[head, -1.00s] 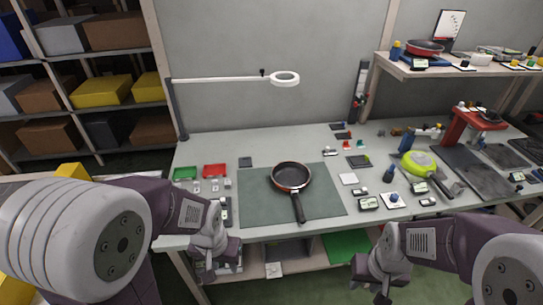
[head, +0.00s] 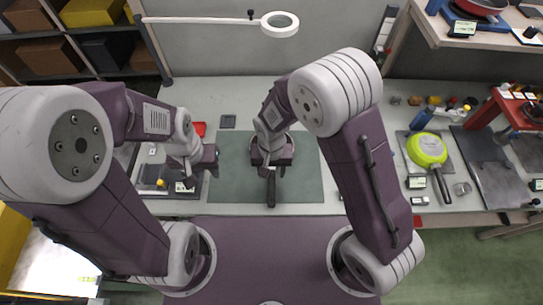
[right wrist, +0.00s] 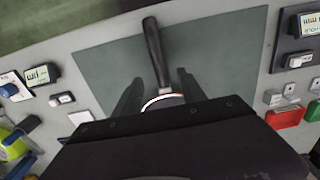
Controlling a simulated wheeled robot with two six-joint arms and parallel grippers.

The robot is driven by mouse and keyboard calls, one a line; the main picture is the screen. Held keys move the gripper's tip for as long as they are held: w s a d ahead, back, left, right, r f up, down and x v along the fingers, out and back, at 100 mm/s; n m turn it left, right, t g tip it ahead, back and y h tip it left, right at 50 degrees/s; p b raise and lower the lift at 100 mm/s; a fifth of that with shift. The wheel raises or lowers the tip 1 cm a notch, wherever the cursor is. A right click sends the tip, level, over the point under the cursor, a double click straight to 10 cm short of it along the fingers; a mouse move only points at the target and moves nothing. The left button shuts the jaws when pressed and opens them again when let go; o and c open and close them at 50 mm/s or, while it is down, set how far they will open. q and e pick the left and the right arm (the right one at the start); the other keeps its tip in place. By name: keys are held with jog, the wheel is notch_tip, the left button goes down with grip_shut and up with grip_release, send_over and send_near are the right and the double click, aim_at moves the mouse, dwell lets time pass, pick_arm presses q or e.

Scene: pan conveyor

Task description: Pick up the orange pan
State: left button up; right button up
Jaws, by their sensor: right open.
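The orange pan lies on the green-grey mat (head: 225,180), mostly hidden by my right arm in the head view. Its black handle (head: 271,190) shows there, pointing toward me. Contact cannot be told. My left gripper (head: 188,178) hangs left of the mat, its jaw opening unclear.
A yellow-green pan (head: 426,148) lies on the bench at the right, beside dark plates (head: 490,165) and a red stand (head: 487,118). A ring lamp (head: 280,24) extends over the back.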

aim_at(272, 180)
jog(key=shift+w+d+f, duration=0.15)
jog(key=shift+w+f, duration=0.05)
jog(key=shift+f, duration=0.4)
jog(key=shift+w+d+f, duration=0.1)
jog(key=shift+w+f, duration=0.1)
jog(key=shift+f, duration=0.35)
jog(key=shift+a, duration=0.15)
jog(key=f, duration=0.4)
jog(key=shift+s+f+p, duration=0.2)
jog(key=shift+f+p, duration=0.2)
jog(key=shift+w+f, duration=0.15)
grip_shut()
jog(key=shift+a, duration=0.1)
